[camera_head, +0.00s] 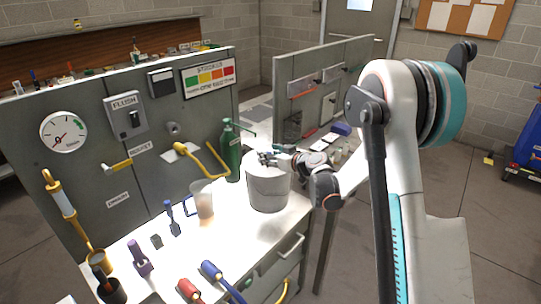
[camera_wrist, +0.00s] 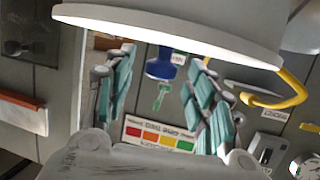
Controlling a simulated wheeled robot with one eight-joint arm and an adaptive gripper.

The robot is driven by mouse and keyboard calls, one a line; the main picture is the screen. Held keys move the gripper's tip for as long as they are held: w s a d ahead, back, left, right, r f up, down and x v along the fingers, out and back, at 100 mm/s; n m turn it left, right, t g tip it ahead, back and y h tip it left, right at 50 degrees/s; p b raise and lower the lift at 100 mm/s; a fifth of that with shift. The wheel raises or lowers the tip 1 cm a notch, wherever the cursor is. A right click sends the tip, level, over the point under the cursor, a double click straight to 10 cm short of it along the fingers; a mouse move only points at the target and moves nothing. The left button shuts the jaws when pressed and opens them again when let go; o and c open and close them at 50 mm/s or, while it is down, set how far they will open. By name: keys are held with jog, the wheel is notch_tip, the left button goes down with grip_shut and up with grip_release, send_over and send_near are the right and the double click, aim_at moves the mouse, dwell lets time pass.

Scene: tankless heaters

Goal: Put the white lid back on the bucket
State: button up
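The bucket (camera_head: 268,188), light grey-white, stands upright on the bench near its right end. My gripper (camera_head: 268,158) is just above its top and partly covers it. In the wrist view, which looks turned upside down, the bucket (camera_wrist: 185,22) fills the top edge, with a bright white surface (camera_wrist: 170,33) along its rim. I cannot tell clearly whether this is the lid seated on the bucket. In the same view my gripper (camera_wrist: 160,80) has its two teal-padded fingers spread apart with nothing between them. No separate white lid shows elsewhere.
A green bottle (camera_head: 231,155) stands behind the bucket, and a translucent cup (camera_head: 203,200) stands left of it. Yellow pipes (camera_head: 205,158) project from the grey panel. A second panel stands behind right.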

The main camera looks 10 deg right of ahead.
jog(key=v, duration=1.2)
dwell(0.3)
